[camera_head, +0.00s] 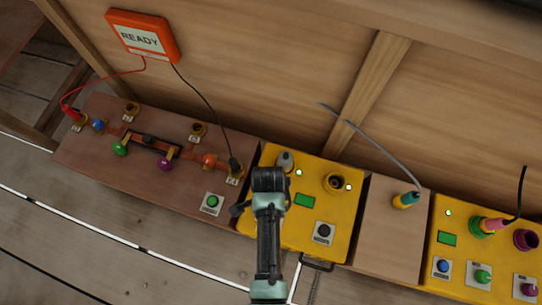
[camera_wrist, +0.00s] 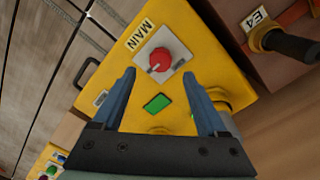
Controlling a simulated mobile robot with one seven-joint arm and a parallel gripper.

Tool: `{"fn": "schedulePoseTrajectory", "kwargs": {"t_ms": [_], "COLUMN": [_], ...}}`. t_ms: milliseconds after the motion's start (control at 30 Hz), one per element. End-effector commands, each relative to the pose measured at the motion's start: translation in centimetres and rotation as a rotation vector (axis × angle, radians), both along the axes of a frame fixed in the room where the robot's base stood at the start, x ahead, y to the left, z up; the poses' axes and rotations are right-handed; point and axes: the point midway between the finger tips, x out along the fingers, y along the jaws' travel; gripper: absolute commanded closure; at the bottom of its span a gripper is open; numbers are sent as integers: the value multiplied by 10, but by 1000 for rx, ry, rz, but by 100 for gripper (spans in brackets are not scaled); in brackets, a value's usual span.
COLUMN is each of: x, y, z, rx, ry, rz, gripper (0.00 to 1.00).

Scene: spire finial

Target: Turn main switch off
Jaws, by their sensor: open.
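The main switch is a red rotary knob (camera_wrist: 158,60) on a pale square plate, beside a label reading MAIN. It sits on a yellow box (camera_wrist: 205,55), which also shows in the head view (camera_head: 290,230). In the head view the knob is hidden behind my arm and gripper (camera_head: 262,195). In the wrist view my gripper (camera_wrist: 157,76) is open and empty, with one finger on each side of the knob's line. The knob appears ahead of the fingertips; no contact is visible. A small green display (camera_wrist: 158,102) shows between the fingers.
A brown panel (camera_head: 75,150) with colored knobs and plugs stands left, wired to an orange READY meter (camera_head: 142,37). The yellow box has a grey plug (camera_head: 285,160), a socket (camera_head: 335,184) and a black button (camera_head: 323,232). Another yellow box (camera_head: 460,265) stands right.

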Motion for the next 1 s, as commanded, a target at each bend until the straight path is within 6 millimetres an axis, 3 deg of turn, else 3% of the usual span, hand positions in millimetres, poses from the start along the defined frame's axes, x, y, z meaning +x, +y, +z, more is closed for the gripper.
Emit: {"fn": "schedulePoseTrajectory", "kwargs": {"t_ms": [33,100,300,700,1000], "x": [-1,-1,-2,-2,-2], "y": [0,0,-1,-1,-1], "z": [-16,-28,-50,-54,-54], "rx": [0,1,0,0,0], "ry": [2,1,-1,-2,-2], "rz": [0,1,1,1,1], "gripper": [25,25,25,25,79]}}
